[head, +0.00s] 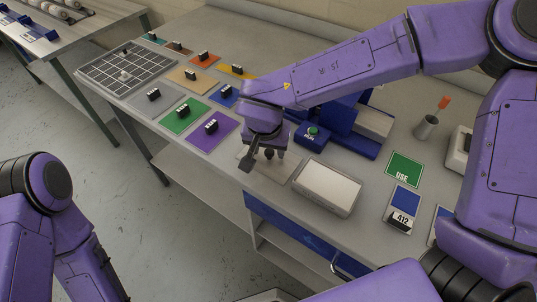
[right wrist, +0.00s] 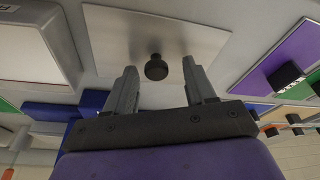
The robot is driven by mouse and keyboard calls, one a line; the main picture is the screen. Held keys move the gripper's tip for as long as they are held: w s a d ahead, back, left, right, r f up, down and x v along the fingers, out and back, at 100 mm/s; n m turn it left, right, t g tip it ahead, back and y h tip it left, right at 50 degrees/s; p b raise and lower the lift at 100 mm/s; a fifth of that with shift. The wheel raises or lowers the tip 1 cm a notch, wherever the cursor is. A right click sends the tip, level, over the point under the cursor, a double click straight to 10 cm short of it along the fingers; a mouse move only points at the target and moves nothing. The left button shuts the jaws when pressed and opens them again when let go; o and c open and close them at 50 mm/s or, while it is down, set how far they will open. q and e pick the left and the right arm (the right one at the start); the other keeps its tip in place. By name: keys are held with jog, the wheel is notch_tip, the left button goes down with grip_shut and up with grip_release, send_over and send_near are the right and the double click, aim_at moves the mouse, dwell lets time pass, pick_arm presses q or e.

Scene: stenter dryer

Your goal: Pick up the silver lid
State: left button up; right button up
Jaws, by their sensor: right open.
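The silver lid (head: 284,177) is a flat, pale square plate lying on the bench, partly hidden under my right gripper in the head view. In the right wrist view the lid (right wrist: 205,38) shows with a round black knob (right wrist: 156,68) at its middle. My right gripper (head: 262,157) is over the lid, pointing down. In the right wrist view its two fingers (right wrist: 159,68) are apart, with the knob in the gap between the fingertips and nothing clamped. Whether the fingers touch the knob I cannot tell. My left gripper is out of view.
A pale-topped box (head: 327,186) stands close to the lid's right. A blue device with a green button (head: 313,131) is behind it. Coloured cards with black blocks, such as the purple card (head: 212,131), lie to the left. A green USE card (head: 404,169) lies right.

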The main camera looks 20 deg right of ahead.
jog(key=shift+s+r, duration=0.2)
jog(key=shift+s, duration=0.25)
jog(key=c, duration=0.4)
grip_shut()
